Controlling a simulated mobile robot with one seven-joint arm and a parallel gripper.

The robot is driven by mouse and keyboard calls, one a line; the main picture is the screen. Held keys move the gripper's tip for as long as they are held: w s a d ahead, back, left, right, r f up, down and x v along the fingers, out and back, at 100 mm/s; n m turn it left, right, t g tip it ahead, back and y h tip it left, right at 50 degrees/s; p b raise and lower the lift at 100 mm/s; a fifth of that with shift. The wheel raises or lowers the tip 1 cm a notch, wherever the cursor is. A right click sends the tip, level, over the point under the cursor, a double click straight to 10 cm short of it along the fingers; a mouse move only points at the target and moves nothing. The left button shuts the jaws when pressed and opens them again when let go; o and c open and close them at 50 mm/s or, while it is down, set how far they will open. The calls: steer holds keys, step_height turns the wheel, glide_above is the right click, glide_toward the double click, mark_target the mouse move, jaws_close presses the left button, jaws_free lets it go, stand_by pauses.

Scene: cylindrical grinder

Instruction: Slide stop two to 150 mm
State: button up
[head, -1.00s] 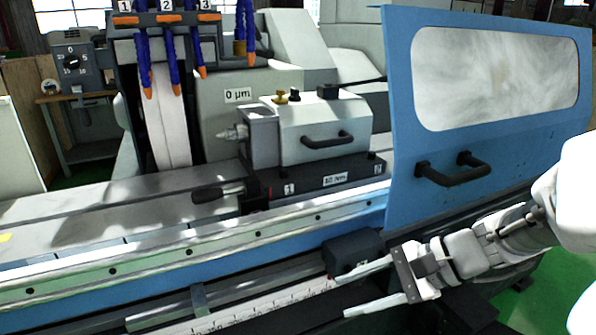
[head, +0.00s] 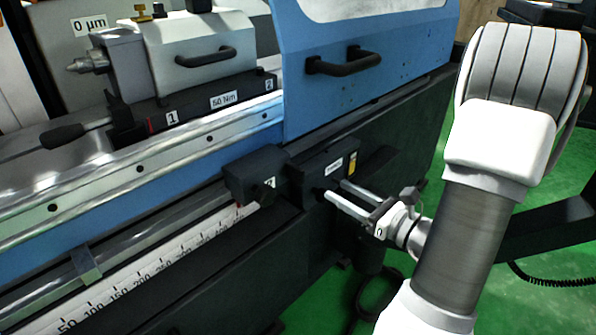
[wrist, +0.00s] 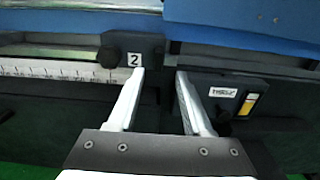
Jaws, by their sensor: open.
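Stop two (head: 252,172) is a dark block with a white "2" label, on the rail beside the right part of the white scale (head: 135,283). The scale's numbers 50, 100 and 150 lie well to its left in the head view. Stop two also shows in the wrist view (wrist: 122,52), with a round knob at its left and its right part behind the gap between my fingers. My gripper (head: 337,189) is open and empty, its fingers pointing at the machine, right of the stop in the head view. It fills the lower wrist view (wrist: 160,72). Contact cannot be told.
A dark box (head: 328,168) with a white label and yellow sticker is right of stop two. A grey bracket (head: 86,264) stands on the rail at left. The blue door (head: 400,55) with its black handle (head: 343,66) is above. Green floor is open at right.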

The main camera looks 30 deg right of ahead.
mark_target(303, 172)
steer(key=b+x, duration=0.2)
steer(key=x, duration=1.1)
steer(key=shift+w, duration=0.2)
jaws_close()
steer(key=shift+f, duration=0.1)
stand_by(0.7)
